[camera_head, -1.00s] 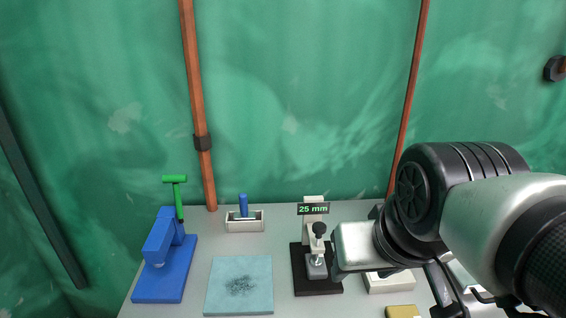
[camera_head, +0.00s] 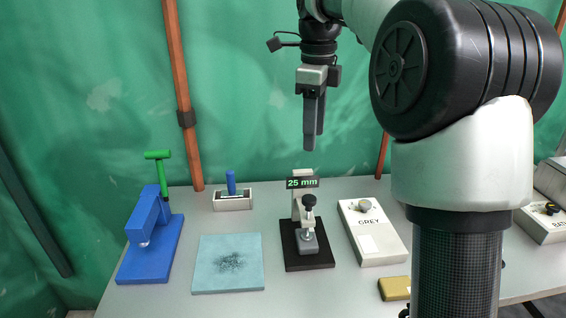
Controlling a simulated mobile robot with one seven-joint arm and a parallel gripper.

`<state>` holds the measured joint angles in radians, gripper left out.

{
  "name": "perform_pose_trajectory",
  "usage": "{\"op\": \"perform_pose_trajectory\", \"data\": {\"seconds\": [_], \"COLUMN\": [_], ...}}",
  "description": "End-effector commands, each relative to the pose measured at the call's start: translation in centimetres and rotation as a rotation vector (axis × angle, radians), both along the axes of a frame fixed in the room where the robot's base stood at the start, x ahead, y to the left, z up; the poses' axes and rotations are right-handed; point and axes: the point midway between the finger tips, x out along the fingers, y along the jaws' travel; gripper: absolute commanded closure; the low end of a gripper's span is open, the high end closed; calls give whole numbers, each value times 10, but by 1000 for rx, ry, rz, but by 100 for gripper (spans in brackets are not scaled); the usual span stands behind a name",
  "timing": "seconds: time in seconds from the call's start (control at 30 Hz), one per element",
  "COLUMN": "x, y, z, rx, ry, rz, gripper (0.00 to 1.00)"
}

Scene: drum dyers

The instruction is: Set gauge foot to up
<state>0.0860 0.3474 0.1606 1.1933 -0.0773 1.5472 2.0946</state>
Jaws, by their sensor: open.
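The gauge (camera_head: 302,225) stands on a black base (camera_head: 310,262) near the middle of the table. It has a white column, a display (camera_head: 303,183) reading "25 mm", and a grey foot (camera_head: 308,243) with a black knob (camera_head: 309,201) on top. The foot is low, close to the base; I cannot tell whether it touches it. My gripper (camera_head: 313,148) points down in the air above the gauge, clear of it. It is open and empty, with its fingers seen nearly edge-on.
A blue press (camera_head: 150,245) with a green handle (camera_head: 160,160) stands at the left. A speckled teal pad (camera_head: 228,264) and a small tray (camera_head: 233,202) with a blue-handled tool lie nearby. Right are a "GREY" dial box (camera_head: 373,232), a yellowish block (camera_head: 395,289) and another box (camera_head: 545,218).

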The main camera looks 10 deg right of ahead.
Motion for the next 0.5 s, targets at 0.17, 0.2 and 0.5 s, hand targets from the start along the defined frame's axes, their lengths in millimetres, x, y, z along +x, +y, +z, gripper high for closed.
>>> {"op": "perform_pose_trajectory", "data": {"seconds": [0.17,0.2,0.5], "x": [29,31,32], "y": [-5,-5,-6], "z": [-22,-24,-59], "rx": [25,27,27], "ry": [47,52,60], "rz": [-264,-293,-327], "gripper": [52,52,52]}}
